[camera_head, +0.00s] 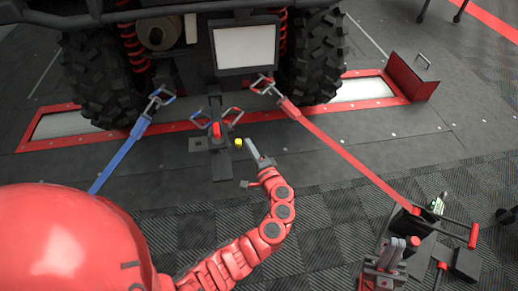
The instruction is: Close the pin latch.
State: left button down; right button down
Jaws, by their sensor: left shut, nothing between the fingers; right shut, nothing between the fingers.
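A dark latch-like fixture (220,161) stands on the floor plate behind the vehicle, with a red part (216,130) on top and a small yellow knob (238,142) at its right side. I take this to be the pin latch; whether its pin is in or out is too small to tell. My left gripper (249,144) is shut and empty, its grey fingertips just right of the yellow knob. I cannot tell whether they touch it.
Large tyres (103,80) flank the fixture. A large red rounded surface hides the lower left.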

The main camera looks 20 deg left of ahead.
aim_at(240, 145)
pick_arm(q)
jog(key=shift+s+a, duration=0.15)
jog(key=shift+a, duration=0.05)
jog(key=shift+s+a+m+t+h+p, duration=0.5)
jog(key=shift+s+a+m+t+h, duration=0.65)
jog(key=shift+h, duration=0.35)
jog(key=shift+w+d, duration=0.1)
jog(key=shift+d, duration=0.15)
